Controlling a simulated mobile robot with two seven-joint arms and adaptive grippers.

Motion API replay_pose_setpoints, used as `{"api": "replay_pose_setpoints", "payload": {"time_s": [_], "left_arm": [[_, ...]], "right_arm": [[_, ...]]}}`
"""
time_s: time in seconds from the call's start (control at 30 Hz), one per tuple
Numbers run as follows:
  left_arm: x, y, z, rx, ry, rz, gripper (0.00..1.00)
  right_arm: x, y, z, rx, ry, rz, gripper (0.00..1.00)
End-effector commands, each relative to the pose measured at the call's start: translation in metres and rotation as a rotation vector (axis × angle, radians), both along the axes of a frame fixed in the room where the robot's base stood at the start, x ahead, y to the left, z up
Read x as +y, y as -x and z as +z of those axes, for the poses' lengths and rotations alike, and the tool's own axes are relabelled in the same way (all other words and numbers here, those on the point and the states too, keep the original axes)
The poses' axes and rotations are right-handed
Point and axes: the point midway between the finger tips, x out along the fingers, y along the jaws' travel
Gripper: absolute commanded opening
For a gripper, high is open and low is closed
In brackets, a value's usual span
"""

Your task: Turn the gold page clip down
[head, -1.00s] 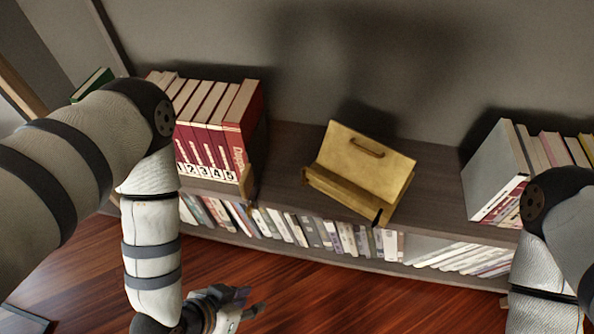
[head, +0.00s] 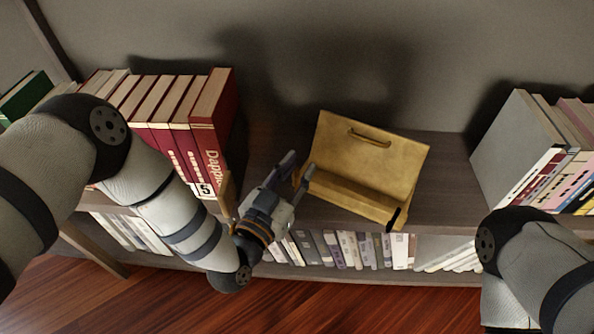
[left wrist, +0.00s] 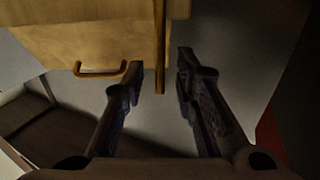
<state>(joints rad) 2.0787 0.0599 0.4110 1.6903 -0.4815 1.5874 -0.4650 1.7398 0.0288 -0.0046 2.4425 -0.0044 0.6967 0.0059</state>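The wooden book stand (head: 357,170) sits on the shelf top, with a handle-like bar (head: 369,138) on its back board. A narrow gold-brown piece, seemingly the gold page clip (head: 303,182), stands at the left end of its front ledge. A dark clip (head: 394,217) is at the right end. My left gripper (head: 299,167) is open beside the stand's left end. In the left wrist view, a thin upright gold-brown bar (left wrist: 160,50) shows between and beyond the open fingers (left wrist: 159,62); contact cannot be told. My right gripper is out of view.
Red numbered volumes (head: 165,110) with a wooden bookend (head: 226,198) stand left of my gripper. More books (head: 525,145) stand to the right. A lower shelf holds a row of books (head: 345,250). The shelf top right of the stand is clear.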

Motion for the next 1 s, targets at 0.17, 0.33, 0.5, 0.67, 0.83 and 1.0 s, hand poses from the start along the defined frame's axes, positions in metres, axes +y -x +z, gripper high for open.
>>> {"api": "replay_pose_setpoints", "payload": {"time_s": [0.17,0.33,0.5,0.67,0.83,1.0], "left_arm": [[0.0,-0.001,0.0,0.0,0.0,0.0,0.27],[0.0,0.0,0.0,0.001,0.0,-0.001,0.0],[0.0,0.0,0.0,0.001,0.0,0.0,0.0],[-0.001,0.0,0.0,-0.002,-0.006,-0.001,0.0],[-0.004,0.002,0.001,-0.021,-0.051,-0.003,0.0],[-0.011,0.005,0.001,-0.065,-0.148,-0.004,0.0]], "right_arm": [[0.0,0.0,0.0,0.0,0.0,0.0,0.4],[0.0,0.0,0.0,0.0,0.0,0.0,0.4],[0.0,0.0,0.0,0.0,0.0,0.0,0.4],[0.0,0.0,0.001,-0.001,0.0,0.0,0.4],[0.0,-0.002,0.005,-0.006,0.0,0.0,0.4],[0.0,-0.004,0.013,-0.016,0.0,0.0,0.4]]}}
